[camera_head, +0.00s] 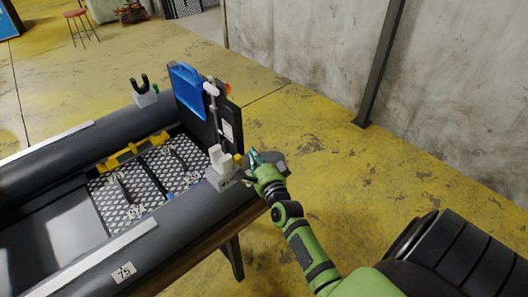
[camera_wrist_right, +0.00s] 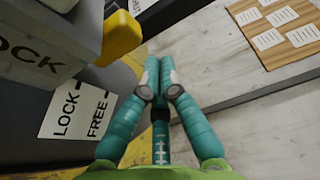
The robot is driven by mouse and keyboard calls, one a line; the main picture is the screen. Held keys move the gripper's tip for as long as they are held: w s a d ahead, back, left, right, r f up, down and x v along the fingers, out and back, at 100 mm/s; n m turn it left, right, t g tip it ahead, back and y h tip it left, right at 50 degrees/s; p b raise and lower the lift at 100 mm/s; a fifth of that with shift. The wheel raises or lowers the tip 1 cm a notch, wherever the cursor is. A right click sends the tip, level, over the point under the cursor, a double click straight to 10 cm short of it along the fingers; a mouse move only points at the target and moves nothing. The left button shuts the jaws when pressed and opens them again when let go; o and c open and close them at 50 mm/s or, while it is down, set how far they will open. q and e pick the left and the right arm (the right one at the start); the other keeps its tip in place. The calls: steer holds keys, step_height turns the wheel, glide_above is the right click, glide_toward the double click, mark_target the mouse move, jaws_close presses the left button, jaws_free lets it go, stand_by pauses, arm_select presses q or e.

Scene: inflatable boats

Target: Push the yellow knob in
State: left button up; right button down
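The yellow knob (camera_wrist_right: 122,36) sticks out of the side of a grey block (camera_wrist_right: 45,40) marked LOCK in the right wrist view. In the head view the knob (camera_head: 239,158) is a small yellow spot beside the grey oarlock block (camera_head: 222,172) on the boat's near tube. My right gripper (camera_head: 254,157) is close to the right of the knob. In the right wrist view its teal fingers (camera_wrist_right: 159,68) meet at the tips with nothing between them. The knob lies to their upper left, apart from them in that picture. My left gripper is not in view.
A LOCK/FREE label (camera_wrist_right: 82,112) lies on the dark tube below the block. The grey inflatable boat (camera_head: 200,211) rests on a wooden stand. A black transom board (camera_head: 228,122) rises behind the block. Yellow floor (camera_head: 330,150) and a concrete wall (camera_head: 310,45) lie to the right.

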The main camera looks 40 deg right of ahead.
steer(key=shift+s+a+r, duration=0.2)
steer(key=shift+a, duration=0.55)
steer(key=shift+a+f, duration=0.1)
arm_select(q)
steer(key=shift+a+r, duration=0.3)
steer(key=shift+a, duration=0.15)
arm_select(e)
steer(key=shift+a+p, duration=0.5)
steer(key=shift+p, duration=0.05)
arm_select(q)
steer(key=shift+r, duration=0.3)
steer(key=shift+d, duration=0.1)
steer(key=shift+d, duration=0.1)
arm_select(e)
steer(key=shift+w, duration=0.1)
